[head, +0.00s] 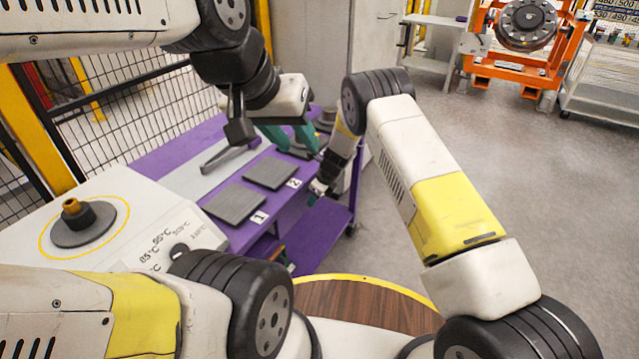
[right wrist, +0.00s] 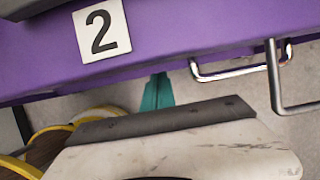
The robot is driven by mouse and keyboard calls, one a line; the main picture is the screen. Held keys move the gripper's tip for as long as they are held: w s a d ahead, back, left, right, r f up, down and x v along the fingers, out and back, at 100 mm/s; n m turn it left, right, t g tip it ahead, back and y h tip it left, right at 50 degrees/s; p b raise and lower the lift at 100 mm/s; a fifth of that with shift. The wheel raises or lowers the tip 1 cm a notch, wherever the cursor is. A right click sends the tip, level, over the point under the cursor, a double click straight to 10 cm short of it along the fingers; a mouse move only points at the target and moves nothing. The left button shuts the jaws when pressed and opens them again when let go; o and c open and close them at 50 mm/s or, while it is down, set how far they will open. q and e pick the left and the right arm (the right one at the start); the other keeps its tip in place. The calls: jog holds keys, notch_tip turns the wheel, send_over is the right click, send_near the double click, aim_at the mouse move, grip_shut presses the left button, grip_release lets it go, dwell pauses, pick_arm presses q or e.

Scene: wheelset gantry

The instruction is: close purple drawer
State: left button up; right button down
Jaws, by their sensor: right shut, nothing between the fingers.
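The purple bench (head: 190,145) stands left of centre in the head view. Its purple front edge (right wrist: 200,55) crosses the right wrist view. A chrome handle (right wrist: 238,73) is on that edge, and a grey handle (right wrist: 276,80) sits at the right. I cannot tell which panel is the drawer or how far out it is. My right gripper (head: 313,197) is at the bench front near label 2; its teal fingers (right wrist: 157,92) are shut and empty, left of the chrome handle, apart from it in the picture. My left gripper (head: 299,148) hangs over the bench's far part, teal fingers spread.
Grey pads labelled 1 (head: 235,203) and 2 (head: 270,172) lie on the bench. A purple lower surface (head: 322,232) shows below. A white machine (head: 130,215) stands at left, a wire fence (head: 120,110) behind. Open grey floor (head: 540,190) lies to the right.

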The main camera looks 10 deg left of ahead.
jog(key=s+d+r+n, duration=0.2)
jog(key=d+r, duration=0.4)
jog(key=r, duration=0.4)
jog(key=s+d+r+n+t, duration=0.1)
jog(key=s+d+r+n, duration=0.3)
jog(key=r, duration=0.7)
jog(key=s+d+r+n, duration=0.1)
jog(key=d+r, duration=0.6)
jog(key=r, duration=0.3)
jog(key=s+d+r+n+t, duration=0.1)
jog(key=s+d+r+n, duration=0.45)
jog(key=s+r, duration=0.2)
jog(key=s+d+r+n+t, duration=0.1)
jog(key=s+d+r+n, duration=0.4)
jog(key=s, duration=0.4)
jog(key=s+d+n+t+h, duration=0.1)
jog(key=s+d+n, duration=0.3)
jog(key=s, duration=0.6)
jog(key=d+h, duration=0.1)
jog(key=d, duration=0.1)
jog(key=shift+s+d+r+n+t, duration=0.3)
jog(key=shift+d+r+n+t, duration=0.05)
jog(key=shift+t, duration=0.05)
jog(key=shift+a, duration=0.1)
